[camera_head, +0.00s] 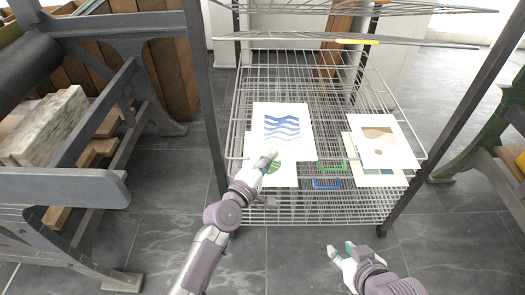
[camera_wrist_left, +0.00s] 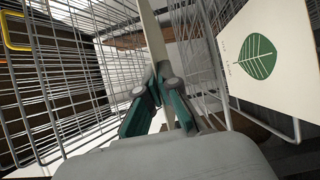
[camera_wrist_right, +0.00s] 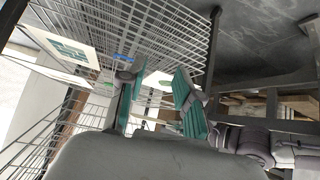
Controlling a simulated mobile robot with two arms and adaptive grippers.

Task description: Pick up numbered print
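A white print with blue waves (camera_head: 284,118) is over the wire rack's left side in the head view. My left gripper (camera_head: 268,160) is at its near edge. In the left wrist view, the left gripper's fingertips (camera_wrist_left: 163,70) close on a thin white sheet (camera_wrist_left: 152,35) seen edge-on, which appears to be the wave print. A green leaf print (camera_head: 283,177) lies partly hidden below; it shows larger in the left wrist view (camera_wrist_left: 285,85), with small marks I cannot read. My right gripper (camera_head: 342,252) is open and empty, in front of the rack; its spread fingers show in the right wrist view (camera_wrist_right: 157,95).
A tan print (camera_head: 378,150) overlaps another sheet on the shelf's right. Green (camera_head: 332,166) and blue (camera_head: 326,184) clips sit at the shelf's front middle. More wire shelves (camera_head: 350,40) hang above. Dark rack posts (camera_head: 430,140) stand at the sides. A press frame (camera_head: 90,190) is at left.

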